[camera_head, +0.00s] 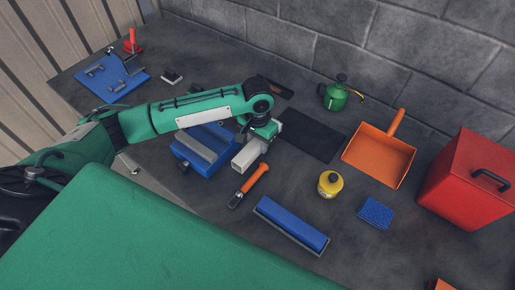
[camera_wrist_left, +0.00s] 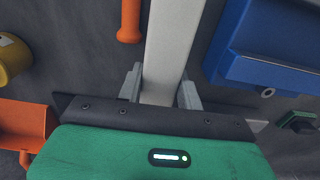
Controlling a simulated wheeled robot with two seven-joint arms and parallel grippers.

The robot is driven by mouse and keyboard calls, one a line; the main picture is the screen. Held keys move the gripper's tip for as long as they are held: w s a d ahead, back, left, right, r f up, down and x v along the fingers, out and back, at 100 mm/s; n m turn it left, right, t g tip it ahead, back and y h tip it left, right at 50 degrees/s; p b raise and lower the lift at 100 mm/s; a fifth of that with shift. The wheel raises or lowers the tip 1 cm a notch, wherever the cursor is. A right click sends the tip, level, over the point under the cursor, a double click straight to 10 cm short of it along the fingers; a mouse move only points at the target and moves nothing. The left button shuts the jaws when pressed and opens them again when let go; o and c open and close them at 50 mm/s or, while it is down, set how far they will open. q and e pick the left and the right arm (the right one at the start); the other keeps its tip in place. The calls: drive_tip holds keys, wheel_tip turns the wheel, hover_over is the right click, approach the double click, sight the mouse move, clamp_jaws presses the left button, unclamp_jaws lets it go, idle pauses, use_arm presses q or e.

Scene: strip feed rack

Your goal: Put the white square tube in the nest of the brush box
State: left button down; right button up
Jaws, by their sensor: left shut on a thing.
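The white square tube (camera_head: 248,154) is in the jaws of my left gripper (camera_head: 262,134), near the middle of the bench. In the left wrist view the tube (camera_wrist_left: 174,45) runs up between the two grey fingers (camera_wrist_left: 161,90), which are shut on it. A blue box with a grey strip on top (camera_head: 187,157), which looks like the brush box, is just left of the tube; it also shows in the left wrist view (camera_wrist_left: 275,68). My forearm covers its back part, and I cannot make out its nest. My right gripper is out of view.
An orange-handled scraper (camera_head: 251,184) lies close to the tube. A long blue bar (camera_head: 290,226), yellow can (camera_head: 330,184), blue sponge (camera_head: 376,213), orange dustpan (camera_head: 378,156) and red box (camera_head: 468,180) are to the right. A dark mat (camera_head: 312,136) lies behind the gripper.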

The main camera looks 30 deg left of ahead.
sight(257, 150)
use_arm(q)
drive_tip(key=shift+f, duration=2.05)
drive_tip(key=shift+f+p, duration=0.1)
drive_tip(key=shift+p, duration=0.2)
drive_tip(key=c, duration=0.9)
unclamp_jaws()
